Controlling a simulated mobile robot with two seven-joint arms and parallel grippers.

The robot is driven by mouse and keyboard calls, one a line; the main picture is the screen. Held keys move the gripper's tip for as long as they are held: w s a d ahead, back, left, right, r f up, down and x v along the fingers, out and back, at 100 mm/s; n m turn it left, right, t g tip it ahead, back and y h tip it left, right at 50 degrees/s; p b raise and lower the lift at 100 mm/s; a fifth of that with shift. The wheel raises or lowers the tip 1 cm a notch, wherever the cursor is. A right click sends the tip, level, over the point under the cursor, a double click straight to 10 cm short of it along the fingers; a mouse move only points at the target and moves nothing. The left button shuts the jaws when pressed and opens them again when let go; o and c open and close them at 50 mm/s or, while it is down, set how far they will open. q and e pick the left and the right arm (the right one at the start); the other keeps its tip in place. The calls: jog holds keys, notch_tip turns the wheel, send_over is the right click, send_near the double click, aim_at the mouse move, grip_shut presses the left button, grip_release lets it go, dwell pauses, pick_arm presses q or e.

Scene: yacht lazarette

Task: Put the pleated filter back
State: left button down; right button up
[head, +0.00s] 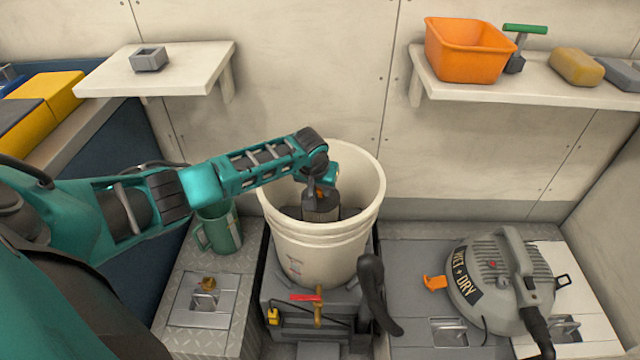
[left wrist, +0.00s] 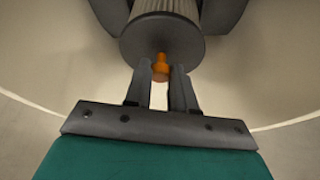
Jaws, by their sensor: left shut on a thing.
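The pleated filter (head: 321,208) is a grey cylinder inside the cream bucket (head: 322,250). In the left wrist view its dark round end cap (left wrist: 160,42) faces my left gripper, with pale pleats (left wrist: 166,6) beyond. An orange knob (left wrist: 160,64) stands out from the cap. My left gripper (left wrist: 161,74) is shut on this knob, reaching down into the bucket; it also shows in the head view (head: 320,185). Dark grey parts (left wrist: 228,14) flank the filter; whether it touches them I cannot tell. My right gripper is not in view.
A grey wet/dry vacuum head (head: 500,275) sits right of the bucket, with an orange latch (head: 435,283). A black hose (head: 375,295) stands before the bucket. A green mug (head: 219,230) is at its left. An orange bin (head: 467,50) is on the right shelf (head: 490,93).

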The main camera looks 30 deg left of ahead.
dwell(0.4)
pick_arm(q)
jog(key=shift+p, duration=0.3)
jog(key=shift+p, duration=0.3)
dwell(0.5)
jog(key=c, duration=0.9)
grip_release()
jog(key=shift+o, duration=0.2)
